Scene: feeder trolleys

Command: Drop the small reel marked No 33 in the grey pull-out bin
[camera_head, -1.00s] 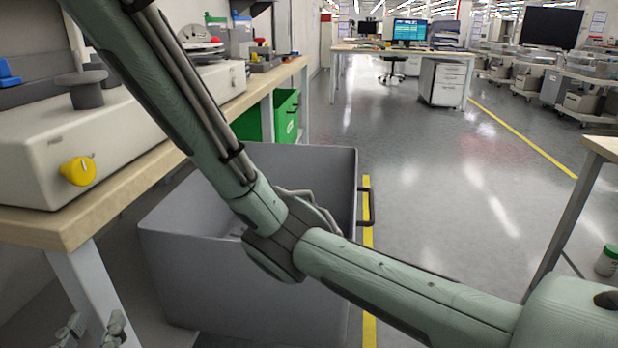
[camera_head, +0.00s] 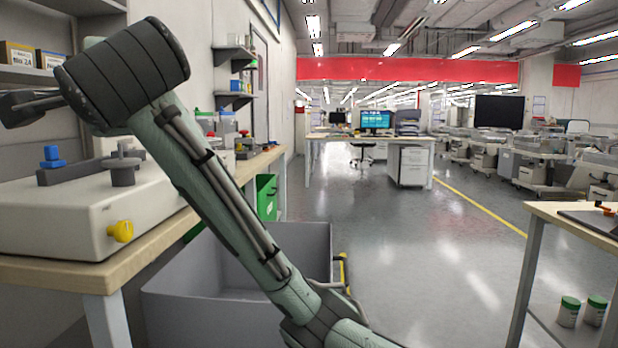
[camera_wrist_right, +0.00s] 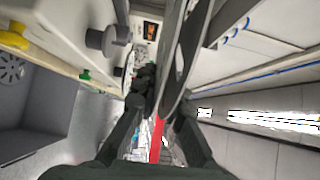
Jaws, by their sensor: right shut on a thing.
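In the right wrist view, my right gripper (camera_wrist_right: 160,100) is shut on a thin grey reel (camera_wrist_right: 185,55), seen nearly edge-on. No number can be read on it. In the head view, my right arm crosses to the upper left and its hand runs out at the left edge; the reel is not seen there. The grey bin (camera_head: 210,312) stands open-topped on the floor, below and to the right of that hand. The bin also shows at the left of the wrist view (camera_wrist_right: 50,88), with a pale holed disc (camera_wrist_right: 10,68) apparently inside. My left gripper is out of view.
A wooden bench (camera_head: 100,278) carries a pale machine (camera_head: 70,222) with a yellow knob (camera_head: 121,231). A green bin (camera_head: 266,197) stands behind. The aisle floor at right is clear up to another table (camera_head: 580,222).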

